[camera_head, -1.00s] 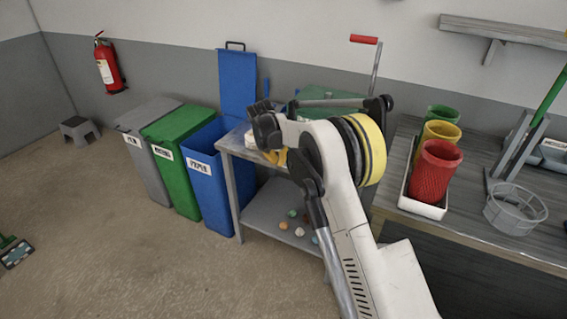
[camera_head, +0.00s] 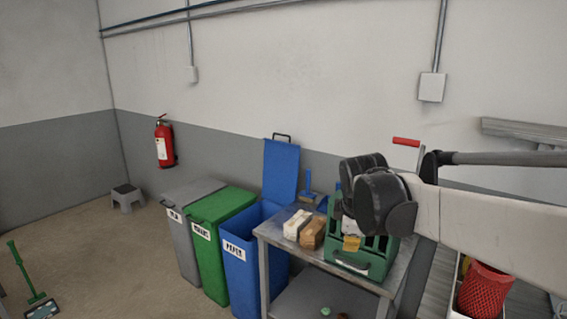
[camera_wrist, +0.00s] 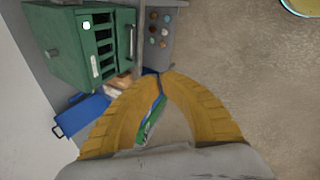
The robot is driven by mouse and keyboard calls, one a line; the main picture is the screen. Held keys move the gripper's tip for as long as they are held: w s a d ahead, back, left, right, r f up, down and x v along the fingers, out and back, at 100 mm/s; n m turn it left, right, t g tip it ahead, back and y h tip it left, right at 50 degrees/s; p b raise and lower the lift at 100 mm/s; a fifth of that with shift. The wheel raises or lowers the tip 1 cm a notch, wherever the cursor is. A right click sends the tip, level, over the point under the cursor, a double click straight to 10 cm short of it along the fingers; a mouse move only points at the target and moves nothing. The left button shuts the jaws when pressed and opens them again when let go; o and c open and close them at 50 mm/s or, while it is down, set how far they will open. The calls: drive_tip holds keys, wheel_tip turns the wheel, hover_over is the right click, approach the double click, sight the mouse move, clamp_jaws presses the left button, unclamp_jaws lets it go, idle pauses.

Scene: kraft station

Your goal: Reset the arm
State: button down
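My arm shows at the right of the head view, reaching left past the bench. Its dark joints hide part of the green slotted crate (camera_head: 375,268). In the wrist view my gripper (camera_wrist: 160,74) has two ribbed yellow fingers whose tips come together. Nothing shows held between them; a green bin and floor are seen through the gap behind the tips. The crate also shows in the wrist view (camera_wrist: 65,45), beyond and left of the fingers, apart from them. In the head view the gripper is mostly hidden behind my arm.
A grey metal bench (camera_head: 283,240) carries the crate, a white block (camera_head: 297,224) and a brown block (camera_head: 313,233). Left of it stand an open blue bin (camera_head: 238,268), a green bin (camera_head: 222,208) and a grey bin (camera_head: 187,195). A red basket (camera_head: 485,290) is lower right. Floor at left is mostly clear.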

drive_tip(key=s+d+f+m+t, duration=0.1)
drive_tip(key=s+f+m, duration=0.1)
drive_tip(key=s+m, duration=0.5)
drive_tip(key=s+d+f+m+t+y, duration=0.1)
drive_tip(key=s+m, duration=0.6)
drive_tip(key=s, duration=1)
drive_tip(key=shift+s+d+f+m, duration=0.3)
drive_tip(key=shift+f+m, duration=0.1)
drive_tip(key=shift+f, duration=0.45)
